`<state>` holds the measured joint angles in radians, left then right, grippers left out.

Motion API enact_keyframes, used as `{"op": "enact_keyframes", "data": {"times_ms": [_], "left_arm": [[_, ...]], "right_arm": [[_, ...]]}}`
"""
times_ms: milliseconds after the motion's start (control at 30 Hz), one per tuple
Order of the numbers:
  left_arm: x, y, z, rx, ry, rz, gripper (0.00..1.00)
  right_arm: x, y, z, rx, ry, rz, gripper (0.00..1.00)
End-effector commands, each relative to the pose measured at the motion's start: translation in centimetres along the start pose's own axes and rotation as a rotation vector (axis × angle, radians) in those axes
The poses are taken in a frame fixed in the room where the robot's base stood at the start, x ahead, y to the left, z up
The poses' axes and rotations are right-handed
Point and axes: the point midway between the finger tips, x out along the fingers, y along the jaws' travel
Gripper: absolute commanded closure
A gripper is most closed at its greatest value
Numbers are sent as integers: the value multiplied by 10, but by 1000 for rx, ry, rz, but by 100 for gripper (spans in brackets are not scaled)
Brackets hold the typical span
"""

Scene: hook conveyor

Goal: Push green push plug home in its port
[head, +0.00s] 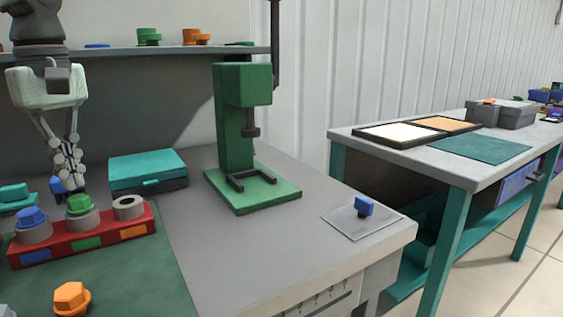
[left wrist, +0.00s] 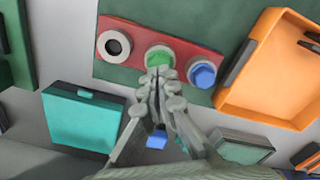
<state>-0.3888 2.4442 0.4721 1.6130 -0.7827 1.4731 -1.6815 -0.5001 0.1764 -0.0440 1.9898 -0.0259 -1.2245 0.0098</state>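The green push plug (head: 79,204) sits upright in the grey middle port of the red block (head: 117,238). It also shows in the left wrist view (left wrist: 158,57). How deep it sits is hard to tell. My left gripper (head: 72,188) points down just behind and above the green plug. In the left wrist view its fingertips (left wrist: 160,74) are together, with nothing between them, at the plug's edge. I cannot tell whether they touch it. A blue plug (head: 32,217) is in the left port, and the right port (head: 129,207) is empty. My right gripper is not in view.
An orange plug (head: 71,297) stands on the green mat. A teal case (head: 147,169) and a green press (head: 236,120) stand behind and right of the block. An orange tray (left wrist: 238,92) lies beside the block.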

Motion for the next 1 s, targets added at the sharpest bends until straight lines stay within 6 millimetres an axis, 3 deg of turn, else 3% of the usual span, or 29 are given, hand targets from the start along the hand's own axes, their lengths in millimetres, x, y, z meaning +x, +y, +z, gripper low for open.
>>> {"op": "enact_keyframes", "data": {"times_ms": [1000], "left_arm": [[22,0,0,0,-1,-1,100]], "right_arm": [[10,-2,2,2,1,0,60]]}}
